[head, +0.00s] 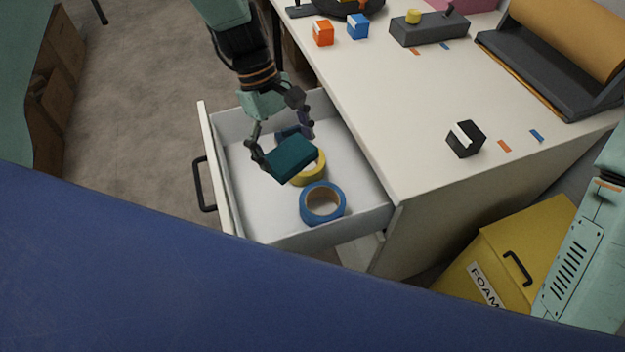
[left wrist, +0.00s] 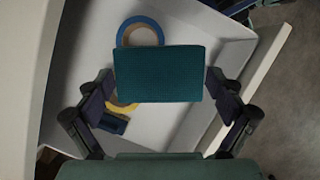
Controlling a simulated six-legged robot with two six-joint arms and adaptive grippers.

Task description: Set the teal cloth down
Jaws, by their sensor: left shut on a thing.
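The teal cloth (head: 291,159) is a folded, block-like piece. My left gripper (head: 283,146) is shut on it and holds it over the open drawer (head: 238,191). In the left wrist view the cloth (left wrist: 159,73) sits between the two fingers of my left gripper (left wrist: 159,95), with the drawer floor behind it. Below the cloth, a yellow tape roll (head: 313,173) is partly hidden by it. A blue tape roll (head: 323,202) lies nearer the drawer's front right. My right gripper is not in view.
A dark blue item (head: 287,133) lies at the drawer's far end. The white desk top (head: 400,110) holds a black block (head: 466,139), an orange block (head: 323,33) and a blue block (head: 358,27). A yellow foam bin (head: 520,250) stands at right. The drawer's left floor is bare.

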